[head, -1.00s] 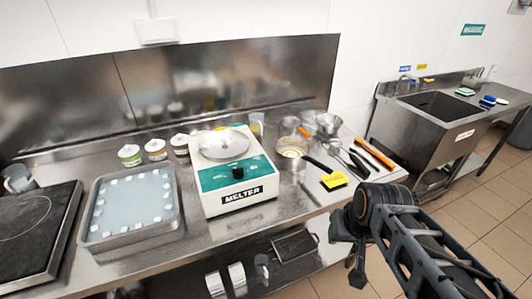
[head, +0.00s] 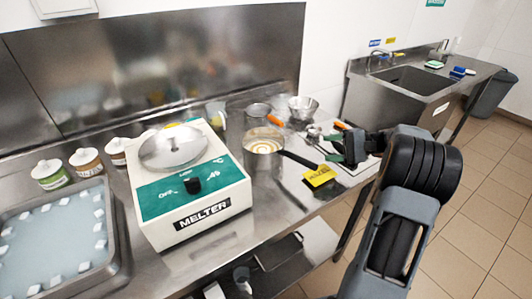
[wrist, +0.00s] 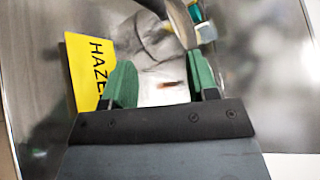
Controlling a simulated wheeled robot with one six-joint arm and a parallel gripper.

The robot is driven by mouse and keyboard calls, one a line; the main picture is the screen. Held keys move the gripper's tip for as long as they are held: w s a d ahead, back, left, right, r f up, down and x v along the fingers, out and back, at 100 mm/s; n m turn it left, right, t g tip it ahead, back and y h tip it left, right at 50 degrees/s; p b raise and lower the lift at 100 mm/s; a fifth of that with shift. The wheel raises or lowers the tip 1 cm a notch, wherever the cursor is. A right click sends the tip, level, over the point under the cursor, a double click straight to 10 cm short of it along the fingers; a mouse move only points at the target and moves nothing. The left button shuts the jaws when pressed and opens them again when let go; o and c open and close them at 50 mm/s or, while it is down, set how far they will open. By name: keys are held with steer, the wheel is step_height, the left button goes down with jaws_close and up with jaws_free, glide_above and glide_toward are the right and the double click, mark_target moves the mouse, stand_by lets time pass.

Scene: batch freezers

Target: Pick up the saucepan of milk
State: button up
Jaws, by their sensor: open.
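The saucepan (head: 265,147) stands upright on the steel counter, right of the melter, with pale liquid marked by brownish swirls inside. Its black handle (head: 301,160) points right, towards my gripper (head: 334,148). My gripper is open and empty, a little to the right of the handle's end and apart from it. In the wrist view the green fingers of my gripper (wrist: 161,82) are spread, with blurred counter between them. A dark bar shows at the top of that view; I cannot tell whether it is the handle.
The white and green melter (head: 190,190) stands left of the saucepan. A metal bowl (head: 303,107) stands behind. The sink (head: 408,82) is at right.

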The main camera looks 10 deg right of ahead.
glide_toward(279, 156)
steer(key=shift+s+a+r, duration=0.3)
steer(key=shift+r, duration=0.3)
steer(key=shift+s+a+r, duration=0.3)
steer(key=shift+s+r, duration=0.05)
steer(key=shift+r, duration=0.2)
steer(key=shift+x, duration=3.15)
steer(key=shift+f, duration=0.15)
steer(key=shift+c, duration=0.2)
steer(key=shift+f, duration=0.1)
jaws_close()
